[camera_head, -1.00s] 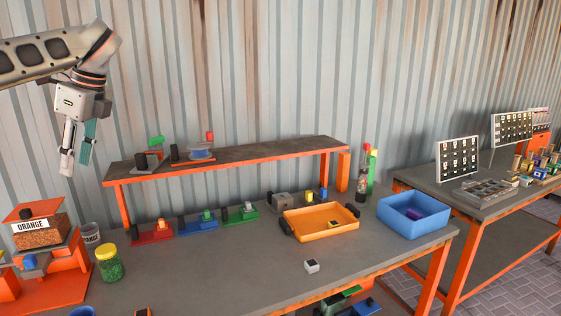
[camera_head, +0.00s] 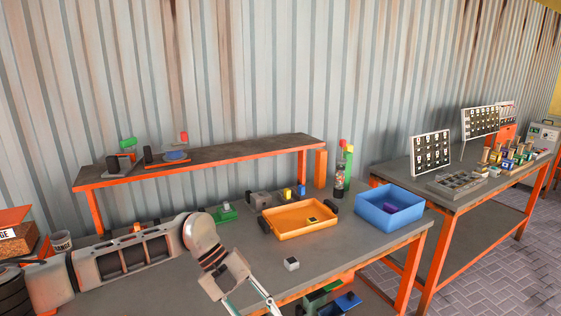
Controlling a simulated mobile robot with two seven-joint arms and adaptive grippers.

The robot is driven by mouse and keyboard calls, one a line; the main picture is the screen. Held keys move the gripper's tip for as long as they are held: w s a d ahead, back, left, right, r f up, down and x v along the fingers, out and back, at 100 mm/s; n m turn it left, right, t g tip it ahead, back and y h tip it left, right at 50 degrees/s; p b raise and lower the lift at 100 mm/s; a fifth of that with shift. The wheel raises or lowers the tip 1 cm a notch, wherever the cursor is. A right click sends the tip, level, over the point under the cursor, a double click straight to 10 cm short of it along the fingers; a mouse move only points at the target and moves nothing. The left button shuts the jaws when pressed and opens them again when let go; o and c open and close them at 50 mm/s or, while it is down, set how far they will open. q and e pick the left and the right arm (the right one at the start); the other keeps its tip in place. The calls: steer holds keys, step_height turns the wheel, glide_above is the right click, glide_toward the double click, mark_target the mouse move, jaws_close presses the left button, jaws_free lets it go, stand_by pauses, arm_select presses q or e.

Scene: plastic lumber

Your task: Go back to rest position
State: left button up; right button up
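My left arm (camera_head: 130,257) comes in low from the left, across the front of the workbench. Its gripper (camera_head: 256,302) points down and to the right at the bottom edge of the head view, in front of the bench. The fingertips are near or past the picture edge, so how far apart they are is unclear. Nothing shows held in it. The arm hides part of the bench and the parts behind it. My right gripper is not in view.
The workbench (camera_head: 330,254) holds an orange tray (camera_head: 291,232), a blue bin (camera_head: 402,224) and a small pale block (camera_head: 291,264). A raised shelf (camera_head: 240,150) stands behind. A second table (camera_head: 477,192) is at right. The air above the benches is clear.

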arm_select(q)
steer(key=s+d+r+n+t+h, duration=0.2)
steer(key=s+d+r+h, duration=0.1)
steer(key=d+h, duration=0.35)
steer(key=s+d+r+n+t+h, duration=0.2)
steer(key=s+d+r+h, duration=0.1)
steer(key=d+h, duration=0.4)
steer(key=w+a+f+n+t+y, duration=0.2)
steer(key=a+f+n+t+y, duration=0.4)
steer(key=a+f+n+t, duration=0.3)
steer(key=w+a+f+n+t+y, duration=0.2)
steer(key=a+f+n+t+y, duration=0.55)
steer(key=n, duration=0.35)
steer(key=s+a+f+n+g+y, duration=0.4)
steer(key=s+a+f+g+y, duration=0.1)
steer(key=s+a+f, duration=1)
steer(key=shift+s+a+f+n+g+y, duration=0.3)
steer(key=shift+s+f+g, duration=0.25)
steer(key=shift+f, duration=0.25)
